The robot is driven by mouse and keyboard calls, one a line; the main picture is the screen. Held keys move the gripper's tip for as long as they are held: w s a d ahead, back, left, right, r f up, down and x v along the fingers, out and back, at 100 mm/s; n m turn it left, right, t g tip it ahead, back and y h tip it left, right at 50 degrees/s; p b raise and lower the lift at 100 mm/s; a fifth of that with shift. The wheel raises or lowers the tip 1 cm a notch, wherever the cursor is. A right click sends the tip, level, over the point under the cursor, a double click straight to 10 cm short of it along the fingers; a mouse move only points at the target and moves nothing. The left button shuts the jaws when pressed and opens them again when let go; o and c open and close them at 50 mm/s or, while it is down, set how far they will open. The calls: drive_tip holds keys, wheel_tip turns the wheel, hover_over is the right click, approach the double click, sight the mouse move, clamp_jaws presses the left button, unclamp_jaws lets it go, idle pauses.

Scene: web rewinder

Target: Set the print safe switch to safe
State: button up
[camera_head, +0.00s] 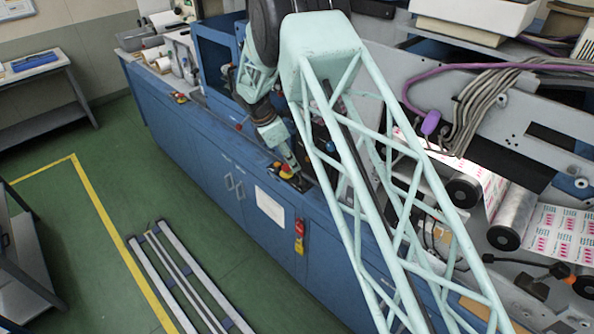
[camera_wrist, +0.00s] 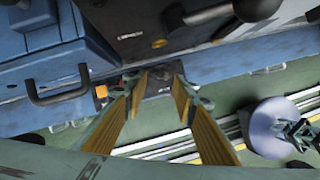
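My gripper (camera_head: 291,172) is at the front edge of the blue machine cabinet in the head view, over a small dark control panel (camera_head: 299,184). In the wrist view my gripper (camera_wrist: 159,79) has its two yellow-faced fingers spread, with nothing held between them. A dark plate (camera_wrist: 157,84) with small fittings lies beyond the gap between the fingertips. I cannot pick out the print safe switch or its setting for certain; the gripper partly covers the panel, and the labels are too small to read.
In the head view, a red and yellow switch box (camera_head: 299,236) hangs on the cabinet front. Rollers with printed web (camera_head: 555,230) are at the right. Metal rails (camera_head: 185,285) lie on the green floor.

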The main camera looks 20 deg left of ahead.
sight(300, 174)
drive_tip(key=shift+x, duration=2.8)
drive_tip(key=c, duration=0.8)
drive_tip(key=shift+c, duration=0.2)
drive_tip(key=shift+s+d+t+y+b, duration=0.3)
drive_tip(key=shift+d+y+b, duration=0.45)
drive_tip(key=shift+b, duration=0.85)
drive_tip(key=shift+s+d+m+t+y+b, duration=0.15)
drive_tip(key=shift+y+b, duration=0.35)
drive_tip(key=shift+b, duration=0.7)
drive_tip(key=shift+s+d+m+t+y+b, duration=0.2)
drive_tip(key=shift+y+b, duration=0.25)
drive_tip(key=shift+b, duration=0.75)
drive_tip(key=d+t+y+b, duration=0.1)
drive_tip(key=b, duration=0.6)
drive_tip(key=y+b, duration=0.2)
drive_tip(key=b, duration=0.6)
drive_tip(key=shift+s+d+f+m+t+b, duration=0.2)
drive_tip(key=shift+s+d+m+t+b, duration=0.1)
drive_tip(key=shift+d+m+t, duration=0.1)
